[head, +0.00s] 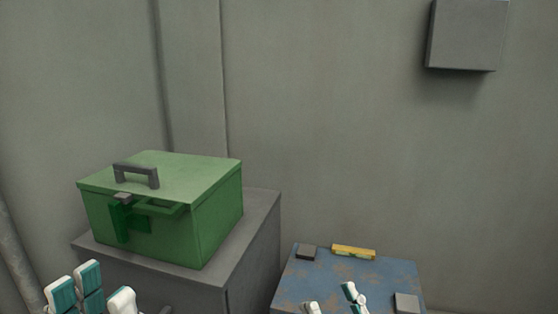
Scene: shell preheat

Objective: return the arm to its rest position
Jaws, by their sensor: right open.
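My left gripper (102,289) shows at the bottom left, in front of the grey cabinet. Its white and teal fingers stand apart with nothing seen between them; its lower part is cut off by the picture edge. My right gripper (333,298) shows at the bottom, in front of the blue worn surface (318,274). It is open, with no object seen between its fingertips. Most of both arms is out of view.
A green box (217,217) with a closed lid and dark handle stands on a grey cabinet (262,220). On the blue surface are a yellow bar (353,252) and two small grey blocks (306,252) (406,303). A grey box (466,35) hangs on the wall.

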